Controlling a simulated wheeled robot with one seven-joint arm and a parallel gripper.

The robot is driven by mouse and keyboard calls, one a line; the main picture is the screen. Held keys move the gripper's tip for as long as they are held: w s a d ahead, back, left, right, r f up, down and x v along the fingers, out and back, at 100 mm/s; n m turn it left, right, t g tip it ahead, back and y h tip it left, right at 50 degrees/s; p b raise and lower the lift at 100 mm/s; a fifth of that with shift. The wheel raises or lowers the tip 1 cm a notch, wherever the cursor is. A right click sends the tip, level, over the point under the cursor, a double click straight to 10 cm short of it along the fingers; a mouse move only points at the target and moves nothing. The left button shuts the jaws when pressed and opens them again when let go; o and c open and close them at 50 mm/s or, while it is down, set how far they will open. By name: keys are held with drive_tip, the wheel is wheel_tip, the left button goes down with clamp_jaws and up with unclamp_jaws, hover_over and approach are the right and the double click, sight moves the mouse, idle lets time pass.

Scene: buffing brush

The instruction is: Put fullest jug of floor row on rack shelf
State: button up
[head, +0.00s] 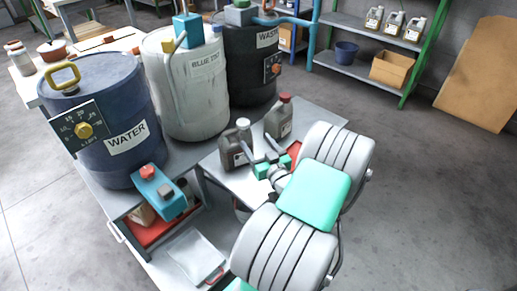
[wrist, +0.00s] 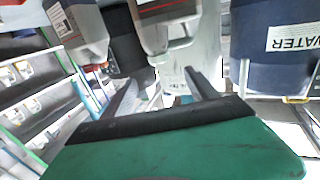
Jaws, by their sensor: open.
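A grey-brown jug with a white cap (head: 237,147) stands on the low bench, and a similar jug with a red cap (head: 280,120) stands behind it to the right. Their fill levels cannot be told. My gripper (head: 261,150) is open and empty, just right of the white-capped jug in the head view. In the wrist view, which looks upside down, the open fingers (wrist: 160,88) point toward one jug (wrist: 165,25), with the red-capped jug (wrist: 80,30) to its left. The green rack's shelf (head: 345,22) at the back right carries several similar jugs (head: 394,23).
A blue bucket (head: 346,52) and a cardboard box (head: 393,69) occupy the rack's lower shelf. A brown board (head: 480,75) leans right. Open floor lies between bench and rack.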

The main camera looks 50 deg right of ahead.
drive_tip(key=w+a+f+n+g+y, duration=0.1)
drive_tip(key=w+a+n+g+y, duration=0.25)
drive_tip(key=a, duration=0.55)
drive_tip(key=w+a+f+n+g+y, duration=0.1)
drive_tip(key=w+a+n+y, duration=0.25)
drive_tip(key=a+y, duration=0.45)
drive_tip(key=s+a+g+h, duration=0.1)
drive_tip(key=s+a+g, duration=0.25)
drive_tip(key=a, duration=0.35)
drive_tip(key=s+a+g+h, duration=0.2)
drive_tip(key=s+a+g, duration=0.15)
drive_tip(key=a, duration=0.45)
drive_tip(key=s+a+r+m+g+h, duration=0.1)
drive_tip(key=s+r+m+g+h, duration=0.2)
drive_tip(key=s, duration=0.5)
drive_tip(key=w+a+r+n+y+p, duration=0.1)
drive_tip(key=a+r+n+p, duration=0.1)
drive_tip(key=r+p, duration=2.1)
wheel_tip(320, 180, up, 2)
drive_tip(key=shift+a+r+t, duration=0.25)
drive_tip(key=shift+a+t, duration=0.1)
drive_tip(key=shift+a, duration=0.15)
